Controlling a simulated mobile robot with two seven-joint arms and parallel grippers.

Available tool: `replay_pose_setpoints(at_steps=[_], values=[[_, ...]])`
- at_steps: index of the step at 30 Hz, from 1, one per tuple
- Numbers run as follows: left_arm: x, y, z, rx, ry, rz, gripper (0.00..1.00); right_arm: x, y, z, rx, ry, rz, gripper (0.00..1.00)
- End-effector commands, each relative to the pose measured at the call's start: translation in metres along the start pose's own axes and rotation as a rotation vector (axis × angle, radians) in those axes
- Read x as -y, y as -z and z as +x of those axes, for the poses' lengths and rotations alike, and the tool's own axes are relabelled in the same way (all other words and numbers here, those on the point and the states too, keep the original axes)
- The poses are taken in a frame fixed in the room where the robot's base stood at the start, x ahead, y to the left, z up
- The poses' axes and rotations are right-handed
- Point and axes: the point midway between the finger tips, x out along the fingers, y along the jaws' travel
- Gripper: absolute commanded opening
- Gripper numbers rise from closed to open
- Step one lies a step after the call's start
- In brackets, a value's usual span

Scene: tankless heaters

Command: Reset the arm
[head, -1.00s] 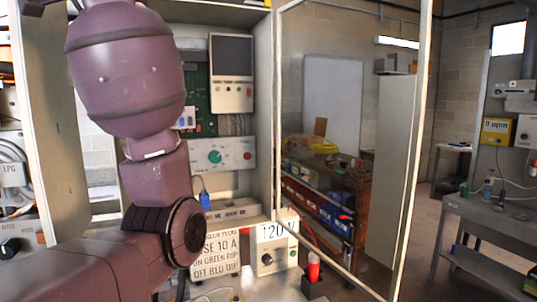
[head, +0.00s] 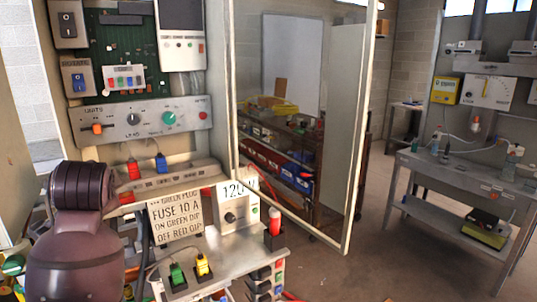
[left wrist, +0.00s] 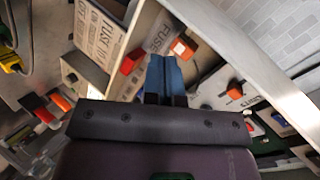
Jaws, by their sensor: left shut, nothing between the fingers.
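My left arm (head: 80,240) comes up at the lower left of the head view, folded low in front of the open cabinet. Its gripper is hidden in that view. In the left wrist view my left gripper (left wrist: 166,60) shows as two blue fingers side by side beyond a dark grey bar. They are shut with nothing between them. Panel parts and labelled boards lie behind them. My right gripper is in neither view.
A control panel (head: 150,122) fills the cabinet, with a fuse sign (head: 176,218) below. A red plug (head: 274,222) stands on the shelf's right corner. The glass door (head: 358,120) stands open. A grey bench (head: 460,178) is at right, with clear floor between.

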Motion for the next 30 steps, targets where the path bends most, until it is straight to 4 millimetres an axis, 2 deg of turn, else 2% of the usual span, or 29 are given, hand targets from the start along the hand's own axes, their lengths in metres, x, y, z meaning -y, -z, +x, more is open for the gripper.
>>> replay_pose_setpoints(at_steps=[1,6,14,20,24,30], values=[[-0.02,-0.011,0.006,0.009,-0.026,-0.015,0.0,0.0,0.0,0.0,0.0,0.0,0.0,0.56],[-0.076,-0.041,0.015,0.027,-0.103,-0.085,0.0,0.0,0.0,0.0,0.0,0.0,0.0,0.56],[-0.169,-0.097,0.012,0.076,-0.245,-0.219,0.0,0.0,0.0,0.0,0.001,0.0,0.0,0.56],[-0.238,-0.142,-0.006,0.137,-0.362,-0.341,0.0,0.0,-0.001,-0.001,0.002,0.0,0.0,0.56],[-0.282,-0.173,-0.028,0.194,-0.443,-0.436,0.0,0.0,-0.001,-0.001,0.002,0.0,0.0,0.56],[-0.33,-0.208,-0.062,0.275,-0.54,-0.564,0.0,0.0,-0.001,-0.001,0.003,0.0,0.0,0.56]])
